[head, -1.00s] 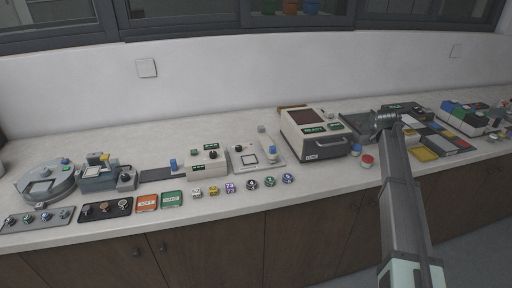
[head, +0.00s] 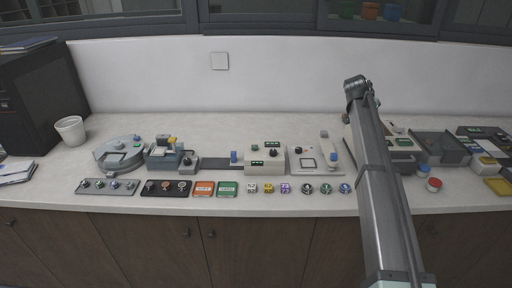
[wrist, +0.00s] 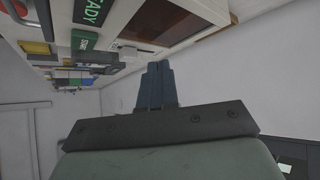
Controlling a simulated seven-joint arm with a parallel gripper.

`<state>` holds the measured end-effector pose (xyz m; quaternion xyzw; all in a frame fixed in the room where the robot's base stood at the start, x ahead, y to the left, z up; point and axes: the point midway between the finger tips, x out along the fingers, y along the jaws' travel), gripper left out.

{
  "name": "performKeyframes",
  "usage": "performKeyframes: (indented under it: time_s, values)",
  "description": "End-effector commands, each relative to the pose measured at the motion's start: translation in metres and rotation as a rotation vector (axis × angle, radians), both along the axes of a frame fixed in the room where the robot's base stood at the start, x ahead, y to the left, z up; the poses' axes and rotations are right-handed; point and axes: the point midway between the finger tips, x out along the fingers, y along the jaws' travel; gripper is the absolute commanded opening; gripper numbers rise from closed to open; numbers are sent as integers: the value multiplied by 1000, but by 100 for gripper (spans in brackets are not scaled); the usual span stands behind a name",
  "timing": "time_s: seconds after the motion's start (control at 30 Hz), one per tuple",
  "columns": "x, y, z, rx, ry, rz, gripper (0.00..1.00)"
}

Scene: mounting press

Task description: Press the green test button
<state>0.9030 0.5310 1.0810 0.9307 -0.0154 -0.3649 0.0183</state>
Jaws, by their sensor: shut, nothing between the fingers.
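No button label reading "test" is legible. A small green button (head: 254,148) sits on the beige control box (head: 278,168) at the middle of the counter in the head view, beside a black knob. Another green spot (head: 137,144) shows on the round grey device at the left. My gripper (wrist: 160,75) shows in the wrist view with its dark fingers together and empty. It points at the side of a beige machine with a dark window and a green READY display (wrist: 90,10). In the head view my arm hides the gripper.
The beige machine (head: 400,142) is partly hidden behind my arm in the head view. Jars with blue and red lids (head: 434,184) stand right of the arm. Small parts and orange and green cards (head: 228,189) line the counter's front. Bare counter lies behind the devices.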

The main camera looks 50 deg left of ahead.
Motion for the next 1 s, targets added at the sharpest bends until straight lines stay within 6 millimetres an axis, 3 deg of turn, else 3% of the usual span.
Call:
performKeyframes:
  time_s: [0.03,0.1,0.5,0.8,1.0]
  values:
    - [-13,20,1,-21,4,27,0]
    - [-30,42,1,-53,10,58,0]
    - [-140,158,-4,-243,42,242,0]
    - [-234,232,-6,-386,53,375,0]
    - [-289,266,-6,-465,54,447,0]
